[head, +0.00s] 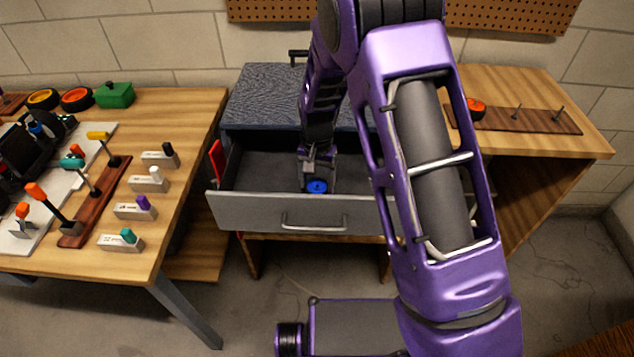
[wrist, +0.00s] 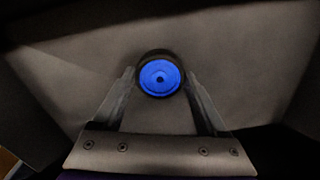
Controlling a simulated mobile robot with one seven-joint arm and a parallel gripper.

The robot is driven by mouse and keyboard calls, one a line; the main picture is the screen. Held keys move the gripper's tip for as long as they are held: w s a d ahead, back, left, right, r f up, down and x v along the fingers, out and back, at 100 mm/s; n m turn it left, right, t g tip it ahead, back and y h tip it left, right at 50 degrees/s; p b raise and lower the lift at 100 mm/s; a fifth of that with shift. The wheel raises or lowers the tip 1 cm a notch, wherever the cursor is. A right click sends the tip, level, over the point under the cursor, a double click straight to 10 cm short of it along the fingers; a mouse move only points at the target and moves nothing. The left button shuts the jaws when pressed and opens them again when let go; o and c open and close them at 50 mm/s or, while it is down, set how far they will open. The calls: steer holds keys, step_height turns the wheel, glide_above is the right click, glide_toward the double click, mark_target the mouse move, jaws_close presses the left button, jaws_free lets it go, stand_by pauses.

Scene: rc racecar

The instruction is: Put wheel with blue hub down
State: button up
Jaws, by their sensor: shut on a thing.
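The wheel with the blue hub (head: 317,187) is inside the open grey drawer (head: 262,210), near its front wall. In the wrist view the blue hub (wrist: 160,79) faces the camera, with a dark tire around it. My gripper (head: 318,178) reaches down into the drawer and is shut on the wheel. In the wrist view the two fingers of my gripper (wrist: 160,90) sit on the left and right sides of the tire. I cannot tell whether the wheel touches the drawer floor.
A red object (head: 217,160) stands at the drawer's left edge. The left table (head: 190,215) carries labelled blocks, a peg board, loose wheels and a green box (head: 115,95). The right table (head: 530,85) holds a brown peg board (head: 545,121). The drawer floor around the wheel looks clear.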

steer(key=shift+f, duration=0.2)
steer(key=o, duration=1.5)
steer(key=shift+c, duration=0.2)
steer(key=shift+r, duration=0.15)
step_height(320, 180, up, 12)
steer(key=p, duration=0.1)
steer(key=shift+p, duration=0.4)
steer(key=shift+r, duration=0.1)
